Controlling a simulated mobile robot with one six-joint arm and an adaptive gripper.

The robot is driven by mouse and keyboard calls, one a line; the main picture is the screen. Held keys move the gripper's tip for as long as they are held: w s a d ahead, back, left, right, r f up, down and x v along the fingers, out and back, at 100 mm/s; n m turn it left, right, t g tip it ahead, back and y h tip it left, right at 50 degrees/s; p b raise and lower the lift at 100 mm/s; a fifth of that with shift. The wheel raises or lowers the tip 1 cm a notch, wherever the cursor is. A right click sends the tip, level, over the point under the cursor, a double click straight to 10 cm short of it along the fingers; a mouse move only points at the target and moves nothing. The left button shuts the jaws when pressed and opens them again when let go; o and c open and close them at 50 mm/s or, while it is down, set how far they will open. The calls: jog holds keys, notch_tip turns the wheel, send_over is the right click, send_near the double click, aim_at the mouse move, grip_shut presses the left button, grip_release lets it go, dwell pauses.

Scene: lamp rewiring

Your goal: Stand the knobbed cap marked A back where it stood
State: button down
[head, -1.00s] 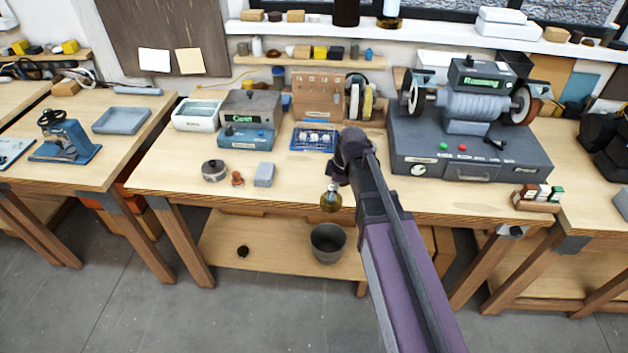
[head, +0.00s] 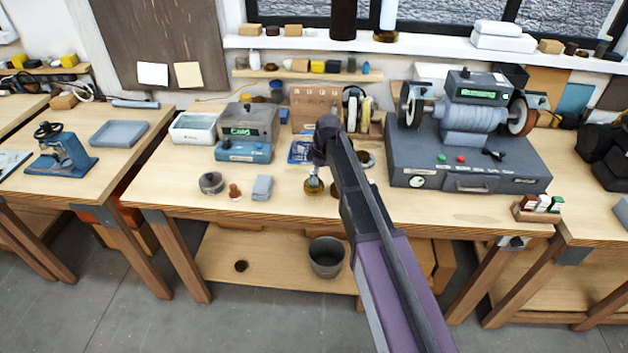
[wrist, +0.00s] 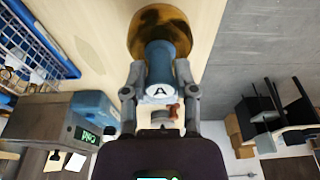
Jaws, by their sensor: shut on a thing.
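The knobbed cap marked A has a blue-grey knob with a black A on a white end, and a wide amber-brown disc (wrist: 176,22). It is in the upper middle of the wrist view. My gripper (wrist: 160,78) has its two fingers closed on the knob from both sides. In the head view the cap (head: 313,188) hangs under my gripper (head: 316,172), over the front part of the middle bench. How high it is above the bench top I cannot tell. My arm hides part of the bench behind it.
A round grey tin (head: 211,183), a small red-brown knobbed piece (head: 235,192) and a grey block (head: 262,187) stand left of the cap. A blue tray (head: 300,150) lies behind. The grinder (head: 470,160) fills the right. Bench front is clear between block and cap.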

aim_at(321, 181)
jog(key=shift+w+a, duration=0.1)
jog(key=shift+w, duration=0.1)
jog(key=shift+w+a, duration=0.2)
jog(key=shift+w, duration=0.25)
jog(key=shift+w+a+f, duration=0.1)
jog(key=shift+w+f, duration=0.15)
jog(key=shift+d+b+x, duration=0.15)
jog(key=shift+b+x, duration=0.65)
jog(key=shift+b, duration=0.15)
jog(key=shift+d+b+x, duration=0.15)
jog(key=shift+b+x, duration=0.6)
jog(key=shift+b, duration=0.15)
jog(key=shift+s+f, duration=0.15)
jog(key=shift+f, duration=0.05)
jog(key=shift+c, duration=2)
grip_release()
jog(key=shift+r, duration=0.15)
jog(key=p+v, duration=1.2)
